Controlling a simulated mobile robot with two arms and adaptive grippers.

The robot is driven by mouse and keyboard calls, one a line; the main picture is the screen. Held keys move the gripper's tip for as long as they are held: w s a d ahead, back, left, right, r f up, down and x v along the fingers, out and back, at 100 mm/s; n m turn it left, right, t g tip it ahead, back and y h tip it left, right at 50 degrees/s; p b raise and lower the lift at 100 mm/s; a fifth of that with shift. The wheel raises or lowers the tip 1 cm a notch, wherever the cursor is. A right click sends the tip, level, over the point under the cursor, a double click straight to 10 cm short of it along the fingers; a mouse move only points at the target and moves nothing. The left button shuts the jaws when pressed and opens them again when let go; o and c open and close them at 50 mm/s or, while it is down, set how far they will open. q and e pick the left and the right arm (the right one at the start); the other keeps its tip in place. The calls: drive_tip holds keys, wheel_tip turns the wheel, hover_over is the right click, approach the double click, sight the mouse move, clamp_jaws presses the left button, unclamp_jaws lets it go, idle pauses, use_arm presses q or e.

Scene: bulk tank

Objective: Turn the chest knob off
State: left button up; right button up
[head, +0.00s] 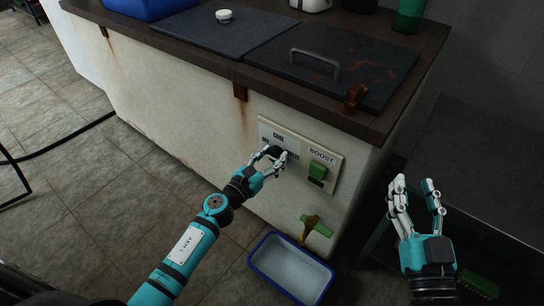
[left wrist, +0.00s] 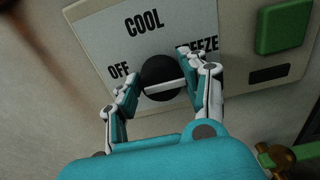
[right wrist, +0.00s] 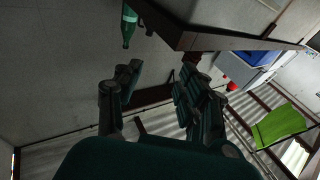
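The chest knob (left wrist: 163,79) is round and black with a pale bar across its face. It sits on a white panel marked OFF at left, COOL at top and FREEZE at right. The bar lies nearly level, its right end slightly higher. My left gripper (head: 270,163) is at the knob. In the left wrist view its fingers (left wrist: 160,85) stand on either side of the knob, overlapping its edges, about as far apart as the right gripper's; firm contact cannot be told. My right gripper (head: 415,188) is open and empty, right of the chest.
A green BOOST button (head: 317,170) is right of the knob. Below are a brass tap with a green handle (head: 318,226) and a blue-rimmed tray (head: 290,268). The chest top has dark lids (head: 330,65), a blue bin and a green bottle (head: 409,15).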

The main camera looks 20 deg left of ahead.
use_arm(q)
drive_tip(key=c, duration=0.6)
